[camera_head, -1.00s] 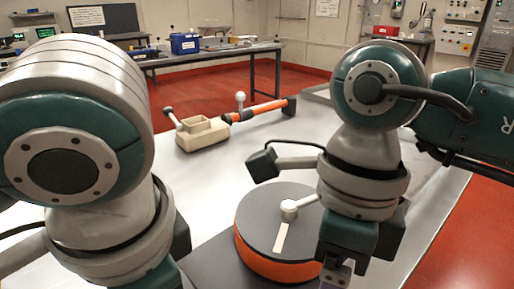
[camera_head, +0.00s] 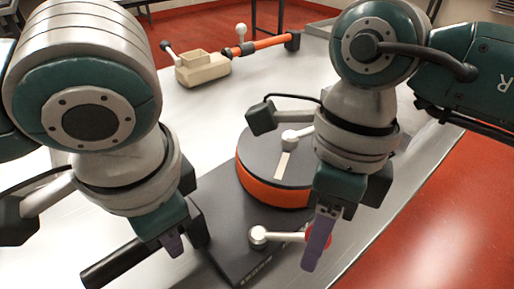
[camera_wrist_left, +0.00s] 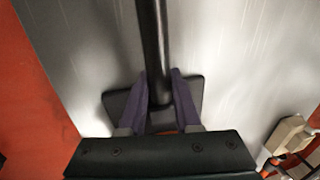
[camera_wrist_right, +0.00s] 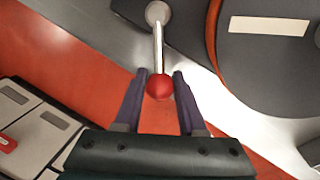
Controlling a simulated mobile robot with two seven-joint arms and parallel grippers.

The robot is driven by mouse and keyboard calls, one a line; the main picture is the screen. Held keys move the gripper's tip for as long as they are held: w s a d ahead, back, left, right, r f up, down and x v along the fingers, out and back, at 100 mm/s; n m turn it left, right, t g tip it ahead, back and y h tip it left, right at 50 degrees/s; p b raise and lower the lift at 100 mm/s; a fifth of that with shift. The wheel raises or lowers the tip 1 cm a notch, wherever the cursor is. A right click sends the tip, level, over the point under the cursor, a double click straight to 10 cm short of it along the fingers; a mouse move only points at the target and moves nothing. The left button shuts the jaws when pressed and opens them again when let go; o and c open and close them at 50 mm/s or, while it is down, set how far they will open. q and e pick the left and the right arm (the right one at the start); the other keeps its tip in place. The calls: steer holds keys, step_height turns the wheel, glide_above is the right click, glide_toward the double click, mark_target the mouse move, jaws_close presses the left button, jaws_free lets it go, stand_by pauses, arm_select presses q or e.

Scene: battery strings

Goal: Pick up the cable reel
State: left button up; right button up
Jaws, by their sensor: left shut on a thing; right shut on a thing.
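The cable reel is a dark grey disc with an orange rim (camera_head: 268,190) on a dark base plate (camera_head: 228,250). A grey crank with a red knob sits at its near side; its hub (camera_head: 258,236) shows. My right gripper (camera_head: 312,262) is shut on the red knob, which lies between the fingers in the right wrist view (camera_wrist_right: 160,87). My left gripper (camera_head: 172,245) is shut on a black bar (camera_head: 112,264) at the plate's left. The bar also runs between the fingers in the left wrist view (camera_wrist_left: 152,40).
A beige box (camera_head: 202,70) and an orange bar (camera_head: 258,45) with dark ends stand farther back on the grey metal table (camera_head: 190,110). Red floor (camera_head: 440,210) lies beyond the table's right edge. The table left of the reel is clear.

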arm_select(q)
steer(key=c, duration=0.3)
arm_select(e)
steer(key=shift+c, duration=1.4)
arm_select(q)
jaws_close()
arm_select(e)
jaws_close()
